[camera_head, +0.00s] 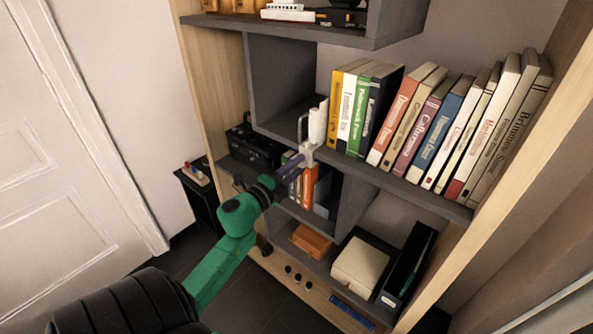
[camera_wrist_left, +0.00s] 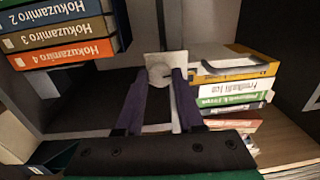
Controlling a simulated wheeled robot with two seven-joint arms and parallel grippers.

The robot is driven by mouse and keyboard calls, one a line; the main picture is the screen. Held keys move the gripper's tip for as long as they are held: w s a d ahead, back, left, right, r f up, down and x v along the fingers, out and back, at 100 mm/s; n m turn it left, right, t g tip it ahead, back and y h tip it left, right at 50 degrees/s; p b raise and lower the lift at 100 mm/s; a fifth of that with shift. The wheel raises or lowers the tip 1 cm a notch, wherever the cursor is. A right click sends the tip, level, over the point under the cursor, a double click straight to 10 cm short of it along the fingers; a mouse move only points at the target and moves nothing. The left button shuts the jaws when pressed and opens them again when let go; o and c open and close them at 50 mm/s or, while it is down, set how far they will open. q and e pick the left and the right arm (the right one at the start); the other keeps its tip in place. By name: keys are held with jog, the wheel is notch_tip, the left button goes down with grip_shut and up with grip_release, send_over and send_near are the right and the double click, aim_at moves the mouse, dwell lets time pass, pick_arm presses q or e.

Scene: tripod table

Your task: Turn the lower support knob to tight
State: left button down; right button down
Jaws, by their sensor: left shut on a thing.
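A small light-grey clamp-like fitting (camera_head: 309,147) sits at the front edge of the middle shelf, with a thin bent metal bar (camera_head: 300,128) and a white cylinder (camera_head: 318,123) above it. In the left wrist view a pale plate carries a round grey knob (camera_wrist_left: 159,72). My left gripper (camera_head: 304,163) reaches up to the fitting. In the left wrist view, the purple fingers of my left gripper (camera_wrist_left: 163,82) are shut on the knob, one on each side. I cannot tell from any mark how far the knob is turned. My right gripper is not in view.
A row of upright books (camera_head: 440,130) stands on the middle shelf (camera_head: 420,193), close right of the fitting. A black box (camera_head: 255,150) is at left. Lower shelves hold a cream box (camera_head: 360,265). The white door (camera_head: 70,150) is far left.

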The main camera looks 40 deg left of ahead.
pick_arm(q)
jog(key=shift+f+m, duration=0.1)
jog(key=shift+m, duration=0.7)
jog(key=c, duration=0.5)
grip_release()
jog(key=s+b, duration=0.1)
jog(key=s, duration=0.4)
jog(key=s+b, duration=0.1)
jog(key=s, duration=0.3)
jog(key=s+b, duration=0.1)
jog(key=s, duration=0.4)
jog(key=shift+s+f, duration=0.3)
